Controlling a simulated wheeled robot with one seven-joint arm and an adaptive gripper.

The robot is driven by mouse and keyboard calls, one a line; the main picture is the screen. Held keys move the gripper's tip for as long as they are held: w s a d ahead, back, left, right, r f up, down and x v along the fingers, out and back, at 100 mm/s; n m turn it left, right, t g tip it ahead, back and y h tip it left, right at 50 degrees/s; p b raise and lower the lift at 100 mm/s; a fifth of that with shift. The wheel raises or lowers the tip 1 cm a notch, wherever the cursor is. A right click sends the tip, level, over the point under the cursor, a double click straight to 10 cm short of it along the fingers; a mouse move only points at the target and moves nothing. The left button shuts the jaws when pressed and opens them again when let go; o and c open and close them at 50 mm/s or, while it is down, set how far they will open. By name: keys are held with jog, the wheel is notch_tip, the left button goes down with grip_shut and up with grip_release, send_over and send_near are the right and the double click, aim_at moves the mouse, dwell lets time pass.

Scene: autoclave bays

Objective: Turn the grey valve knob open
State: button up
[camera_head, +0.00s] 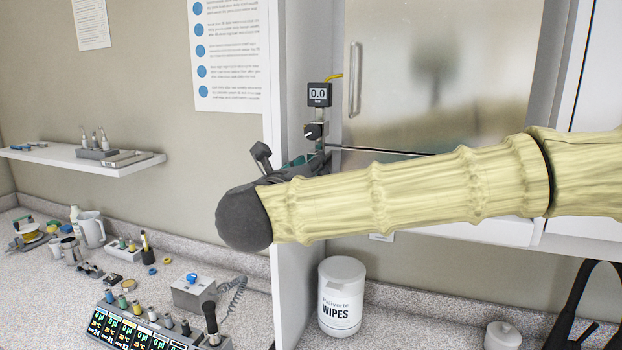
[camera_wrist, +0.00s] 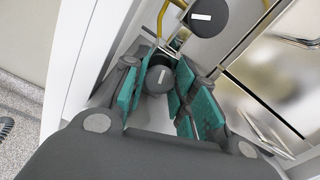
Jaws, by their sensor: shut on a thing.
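The grey valve knob (camera_wrist: 158,82) sits between my gripper's teal-padded fingers in the wrist view, with a short white mark on its face. My gripper (camera_wrist: 164,74) is shut on it. In the head view my gripper (camera_head: 306,159) is at the valve column beside the cabinet, and my wrist hides the grey knob there. A second, darker knob (camera_head: 314,130) with a white mark sits just above my gripper; it also shows at the top of the wrist view (camera_wrist: 207,16), outside the fingers.
A small display (camera_head: 319,94) above the knobs reads 0.0. A yellow pipe (camera_head: 334,77) runs beside it. A steel door with an upright handle (camera_head: 354,80) is to the right. A white panel edge (camera_head: 273,90) is close on the left. A wipes tub (camera_head: 341,300) stands below.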

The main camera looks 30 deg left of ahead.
jog(key=shift+r+n, duration=0.1)
jog(key=shift+n, duration=0.4)
jog(key=o, duration=1)
jog(key=shift+s, duration=0.1)
jog(key=v, duration=1.1)
jog(key=shift+s+d, duration=0.2)
jog(key=shift+s, duration=0.2)
